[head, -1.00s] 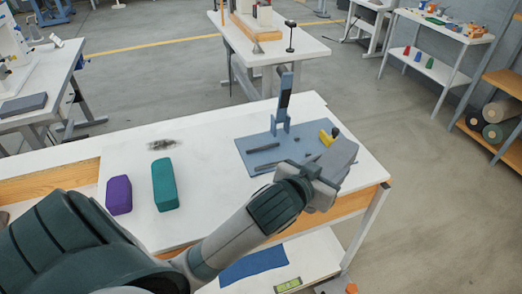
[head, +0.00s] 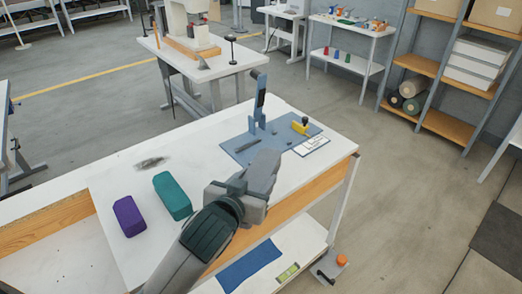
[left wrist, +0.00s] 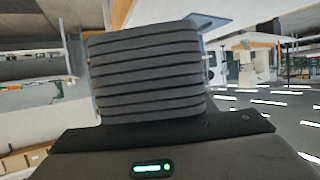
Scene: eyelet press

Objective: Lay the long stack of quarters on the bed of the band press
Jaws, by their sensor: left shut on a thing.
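My left gripper (head: 236,192) is shut on a grey stack (head: 263,172), held out over the front part of the white bench (head: 110,180). In the left wrist view this stack (left wrist: 147,72) is dark grey with several ribbed layers and fills the middle, hiding the fingertips. A blue upright press (head: 259,105) stands on a blue base plate (head: 232,146) beyond the gripper. I cannot tell for sure whether it is the band press. The held stack hides the near part of the plate; I cannot tell whether they touch. My right gripper is not in view.
A teal block (head: 173,196) and a purple block (head: 129,216) lie left of my gripper. A yellow piece with a black knob (head: 300,126) and a white card (head: 311,145) are at the plate's right.

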